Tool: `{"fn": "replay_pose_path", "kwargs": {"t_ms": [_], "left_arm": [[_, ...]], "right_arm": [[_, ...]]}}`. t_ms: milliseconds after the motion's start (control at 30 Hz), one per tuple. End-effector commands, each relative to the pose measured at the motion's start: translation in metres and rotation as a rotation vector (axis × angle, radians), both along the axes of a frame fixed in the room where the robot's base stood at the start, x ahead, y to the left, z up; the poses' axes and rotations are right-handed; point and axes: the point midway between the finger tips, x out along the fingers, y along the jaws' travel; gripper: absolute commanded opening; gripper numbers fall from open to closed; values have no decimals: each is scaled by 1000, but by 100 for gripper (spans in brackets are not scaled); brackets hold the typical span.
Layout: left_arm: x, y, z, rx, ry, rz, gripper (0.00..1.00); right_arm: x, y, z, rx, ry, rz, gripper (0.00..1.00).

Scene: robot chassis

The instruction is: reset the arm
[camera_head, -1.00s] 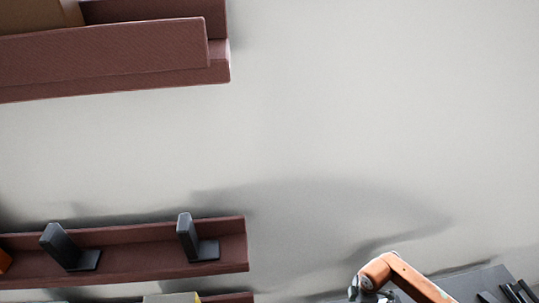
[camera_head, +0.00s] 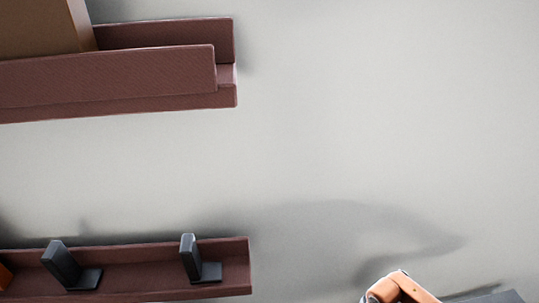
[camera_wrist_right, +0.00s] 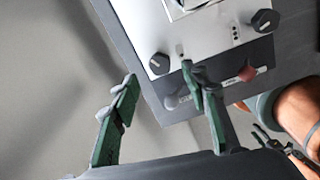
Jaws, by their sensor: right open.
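My right gripper (camera_wrist_right: 160,78) shows in the right wrist view as two green-padded fingers. They stand well apart with nothing between them. Its right finger overlaps the view of a grey panel (camera_wrist_right: 215,55) with dark knobs; I cannot tell if it touches. An orange jointed arm (camera_head: 400,286) shows at the bottom right of the head view, mostly cut off. An orange rounded part (camera_wrist_right: 300,115) also shows at the right of the wrist view. I cannot tell whether these are mine. My left gripper is not in view.
A dark red shelf (camera_head: 120,82) holding a brown box (camera_head: 40,28) is at the upper left. A lower dark red shelf (camera_head: 140,277) carries two dark bookends (camera_head: 60,265) (camera_head: 190,258). A dark surface (camera_head: 500,297) shows at the bottom right. The pale wall between is bare.

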Motion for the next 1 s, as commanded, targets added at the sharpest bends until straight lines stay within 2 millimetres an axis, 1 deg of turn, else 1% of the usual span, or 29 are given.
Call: {"fn": "replay_pose_path", "kwargs": {"t_ms": [33, 100, 300, 400, 433, 500, 1000], "left_arm": [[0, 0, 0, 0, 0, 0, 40], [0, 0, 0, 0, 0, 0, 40], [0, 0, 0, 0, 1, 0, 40], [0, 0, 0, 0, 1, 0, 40], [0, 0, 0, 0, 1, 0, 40], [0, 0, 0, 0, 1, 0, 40], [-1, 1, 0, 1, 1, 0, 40]], "right_arm": [[1, -1, 11, -1, -3, 1, 41], [1, -1, 24, -1, -4, 1, 41], [1, -1, 62, -2, -4, 1, 41], [0, -1, 78, -2, -2, 1, 41], [-2, 0, 66, 0, 5, -1, 41], [-2, 1, 52, 1, 5, -2, 41], [-1, 1, -44, 1, 3, -1, 41]]}}
